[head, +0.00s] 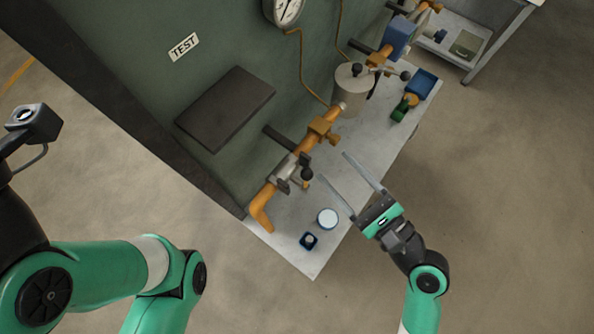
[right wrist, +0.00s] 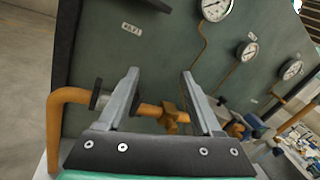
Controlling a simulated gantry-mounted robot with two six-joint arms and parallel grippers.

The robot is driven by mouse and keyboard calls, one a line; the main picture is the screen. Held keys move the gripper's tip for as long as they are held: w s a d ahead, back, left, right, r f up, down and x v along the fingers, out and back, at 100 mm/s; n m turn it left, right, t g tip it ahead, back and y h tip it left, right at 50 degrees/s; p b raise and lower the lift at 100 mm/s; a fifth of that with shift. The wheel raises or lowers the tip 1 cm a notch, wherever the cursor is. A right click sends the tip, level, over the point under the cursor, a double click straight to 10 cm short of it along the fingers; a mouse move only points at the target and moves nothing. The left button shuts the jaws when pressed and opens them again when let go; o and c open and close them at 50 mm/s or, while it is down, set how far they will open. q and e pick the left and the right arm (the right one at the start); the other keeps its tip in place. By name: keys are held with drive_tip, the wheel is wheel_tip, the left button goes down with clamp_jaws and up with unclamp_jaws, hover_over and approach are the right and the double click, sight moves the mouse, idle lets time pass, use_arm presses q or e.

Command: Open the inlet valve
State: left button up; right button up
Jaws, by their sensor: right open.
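An orange pipe (head: 262,205) runs along the green panel above a grey bench. A grey valve body (head: 284,168) with dark handle parts sits on it. A brass fitting (head: 323,129) is farther along the pipe and also shows between my fingers in the right wrist view (right wrist: 171,117). No label shows which one is the inlet valve. My right gripper (head: 332,167) is open and empty, its fingers pointing at the pipe from the bench's right side, apart from the valve as far as I can tell. My left arm shows at the left; its gripper is out of view.
A white round dish (head: 327,218) and a small blue item (head: 309,240) lie on the bench's (head: 308,265) near end. A grey cylinder (head: 349,92), green item (head: 401,110) and blue tray (head: 422,83) are farther back. A dark plate (head: 225,107) juts from the panel.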

drive_tip(key=s+a+f+m, duration=0.1)
drive_tip(key=s+f+m, duration=0.3)
drive_tip(key=f+m, duration=0.2)
drive_tip(key=shift+g, duration=0.3)
drive_tip(key=x, duration=1.1)
drive_tip(key=shift+w+a+f, duration=0.1)
drive_tip(key=shift+w+a, duration=0.1)
drive_tip(key=shift+w, duration=0.05)
clamp_jaws()
idle(0.4)
